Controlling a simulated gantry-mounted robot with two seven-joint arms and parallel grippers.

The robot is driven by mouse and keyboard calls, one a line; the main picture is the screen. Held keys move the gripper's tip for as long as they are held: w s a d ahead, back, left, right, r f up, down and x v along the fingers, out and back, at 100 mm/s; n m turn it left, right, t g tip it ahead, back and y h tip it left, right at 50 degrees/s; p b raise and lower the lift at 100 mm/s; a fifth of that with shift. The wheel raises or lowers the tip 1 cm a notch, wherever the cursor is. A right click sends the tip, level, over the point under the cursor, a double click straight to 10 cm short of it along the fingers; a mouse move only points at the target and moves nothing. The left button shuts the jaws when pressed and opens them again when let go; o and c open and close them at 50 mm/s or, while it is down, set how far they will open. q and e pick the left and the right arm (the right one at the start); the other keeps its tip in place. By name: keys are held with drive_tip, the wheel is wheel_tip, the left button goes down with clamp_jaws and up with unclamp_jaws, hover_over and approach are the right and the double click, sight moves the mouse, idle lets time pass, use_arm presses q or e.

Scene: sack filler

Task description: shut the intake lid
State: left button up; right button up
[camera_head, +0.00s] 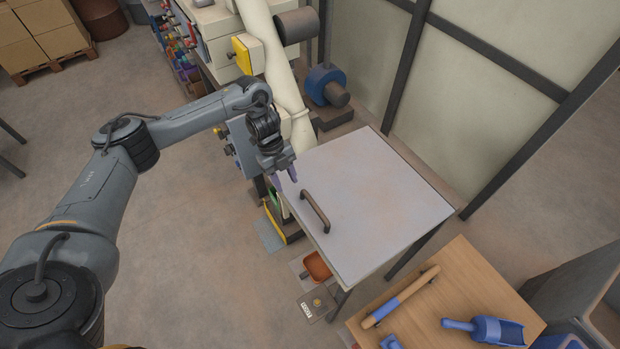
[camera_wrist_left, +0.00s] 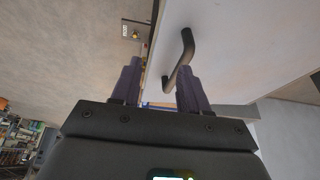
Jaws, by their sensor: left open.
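The intake lid (camera_head: 365,200) is a flat pale grey panel lying level over the sack filler. A dark bar handle (camera_head: 315,211) stands on it near its left edge. My left gripper (camera_head: 284,178) is open and empty near the lid's left edge, a little behind the handle. In the left wrist view the two purple fingers (camera_wrist_left: 158,88) are apart, with the handle (camera_wrist_left: 181,58) beyond the right finger and the lid (camera_wrist_left: 220,50) behind it. I cannot tell whether a finger touches the lid. My right gripper is not in view.
A wooden table (camera_head: 460,280) at the lower right holds a blue scoop (camera_head: 484,329) and a wooden-handled tool (camera_head: 400,296). A white pipe (camera_head: 275,50) and a blue motor (camera_head: 326,86) stand behind the lid.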

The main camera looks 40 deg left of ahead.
use_arm(q)
drive_tip(key=p, duration=0.1)
approach(313, 203)
drive_tip(key=shift+m, duration=0.4)
drive_tip(key=x, duration=0.8)
drive_tip(key=shift+f, duration=0.1)
clamp_jaws()
